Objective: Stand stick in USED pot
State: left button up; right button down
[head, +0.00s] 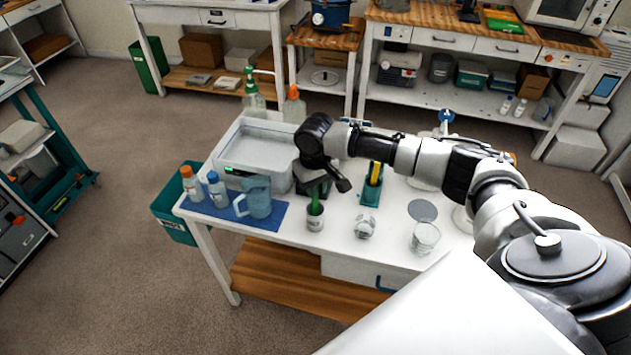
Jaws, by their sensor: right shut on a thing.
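My right gripper (322,184) reaches in from the right and is shut on a green stick (314,200). The stick points down from the jaws, close to upright. Its lower end is inside a small white pot (315,222) with dark lettering, too small to read surely. The pot's wall hides the stick's tip, so I cannot tell if it touches the bottom. The gripper is just above the pot. My left gripper is not in view.
Left of the pot, a blue jug (259,198) and two bottles stand on a blue mat (269,219). A white basin (255,147) is behind. A small cup (365,227), a clear cup (424,238) and a green holder (370,196) stand to the right.

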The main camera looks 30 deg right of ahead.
jog(key=shift+f, duration=0.15)
jog(key=c, duration=1)
grip_release()
notch_tip(320, 180, up, 11)
jog(key=shift+f+b, duration=0.1)
jog(key=shift+b, duration=0.75)
